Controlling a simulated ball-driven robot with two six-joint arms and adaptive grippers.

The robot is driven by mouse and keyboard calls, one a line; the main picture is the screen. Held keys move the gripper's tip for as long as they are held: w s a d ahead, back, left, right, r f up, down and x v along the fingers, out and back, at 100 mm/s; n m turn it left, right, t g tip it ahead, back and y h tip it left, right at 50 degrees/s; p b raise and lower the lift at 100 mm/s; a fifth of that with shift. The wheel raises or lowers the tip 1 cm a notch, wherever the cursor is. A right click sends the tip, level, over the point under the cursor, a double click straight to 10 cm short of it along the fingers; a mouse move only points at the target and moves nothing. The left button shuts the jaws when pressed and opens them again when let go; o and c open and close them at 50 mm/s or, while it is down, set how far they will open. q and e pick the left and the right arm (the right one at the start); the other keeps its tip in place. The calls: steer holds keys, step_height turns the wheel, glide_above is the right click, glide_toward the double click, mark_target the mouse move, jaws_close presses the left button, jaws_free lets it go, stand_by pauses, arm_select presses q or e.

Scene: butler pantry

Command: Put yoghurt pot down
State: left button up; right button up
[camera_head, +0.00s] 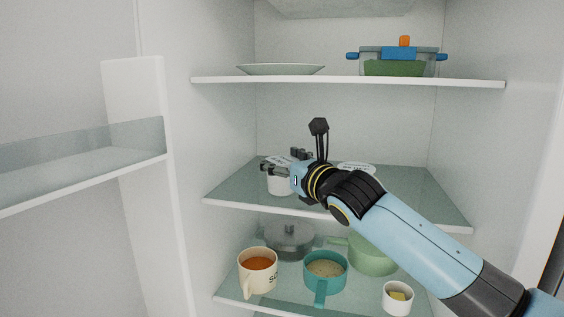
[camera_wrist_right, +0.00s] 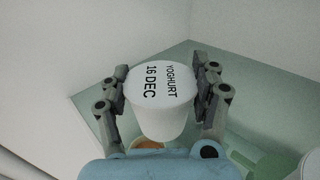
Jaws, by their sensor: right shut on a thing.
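The yoghurt pot (camera_wrist_right: 160,112) is white with a pale lid that reads "YOGHURT 16 DEC". It is upright between the two fingers of my right gripper (camera_wrist_right: 166,76), which is shut on it. In the head view the pot (camera_head: 279,185) shows partly below my right gripper (camera_head: 277,167), near the front left of the middle glass shelf (camera_head: 235,191). I cannot tell whether its base touches the glass. My left gripper is in neither view.
Another white lid (camera_head: 357,168) shows behind my right arm on the middle shelf. The shelf's left part is clear. The upper shelf holds a plate (camera_head: 281,69) and a glass pot (camera_head: 398,62).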

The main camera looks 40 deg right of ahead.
steer(key=o, duration=1.3)
steer(key=shift+f, duration=0.1)
steer(key=shift+r, duration=0.25)
steer(key=s+b, duration=0.1)
steer(key=s, duration=0.3)
steer(key=s+b, duration=0.1)
steer(key=s, duration=0.3)
steer(key=s+a+b, duration=0.1)
steer(key=s+b, duration=0.1)
steer(key=s, duration=0.2)
steer(key=shift+f, duration=0.15)
